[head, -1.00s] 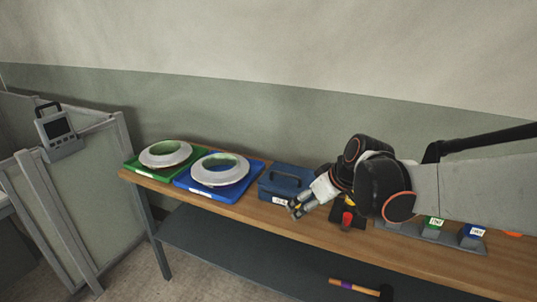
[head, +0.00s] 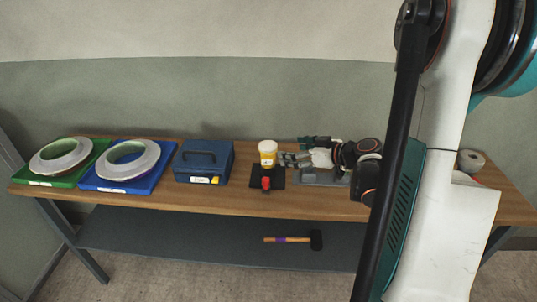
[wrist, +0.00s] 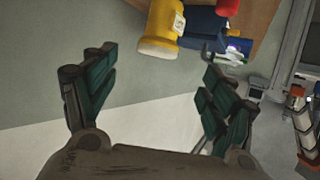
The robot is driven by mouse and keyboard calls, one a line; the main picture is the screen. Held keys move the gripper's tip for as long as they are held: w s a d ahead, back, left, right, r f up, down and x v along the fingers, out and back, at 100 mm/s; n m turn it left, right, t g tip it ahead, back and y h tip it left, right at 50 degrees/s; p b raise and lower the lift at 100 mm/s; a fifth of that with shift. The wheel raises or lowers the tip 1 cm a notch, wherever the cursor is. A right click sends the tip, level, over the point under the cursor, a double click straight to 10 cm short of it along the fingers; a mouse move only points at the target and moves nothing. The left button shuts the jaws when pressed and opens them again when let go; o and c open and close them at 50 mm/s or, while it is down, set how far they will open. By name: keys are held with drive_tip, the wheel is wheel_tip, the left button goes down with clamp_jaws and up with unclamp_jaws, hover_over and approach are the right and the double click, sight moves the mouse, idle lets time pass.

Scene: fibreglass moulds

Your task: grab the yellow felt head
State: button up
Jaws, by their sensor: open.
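The yellow felt head (head: 268,154), a short yellow cylinder with a pale end and a white label, stands upright on a black base (head: 277,176) on the wooden bench. It also shows in the wrist view (wrist: 161,22), beyond the fingertips at the top, with its pale end towards the picture's middle. My gripper (head: 299,151) is just right of it in the head view. In the wrist view my gripper (wrist: 155,80) has its fingers wide apart with nothing between them. Whether a fingertip touches the yellow piece cannot be told.
A red knob (head: 266,183) sits at the black base's front. Left of it are a blue toolbox (head: 203,163) and ring moulds on a blue tray (head: 97,181) and a green tray (head: 44,181). A grey holder (head: 313,178) is partly behind my gripper. A hammer (head: 290,239) lies on the lower shelf.

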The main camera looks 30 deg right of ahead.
sight(275, 150)
drive_tip(key=b+x, duration=0.1)
drive_tip(key=x, duration=0.6)
drive_tip(key=shift+f, duration=0.1)
drive_tip(key=b+x, duration=0.2)
drive_tip(key=x, duration=0.3)
drive_tip(key=shift+w+d+f+b, duration=0.1)
drive_tip(key=shift+w+f+b, duration=0.05)
drive_tip(key=shift+b, duration=0.2)
drive_tip(key=c, duration=1.4)
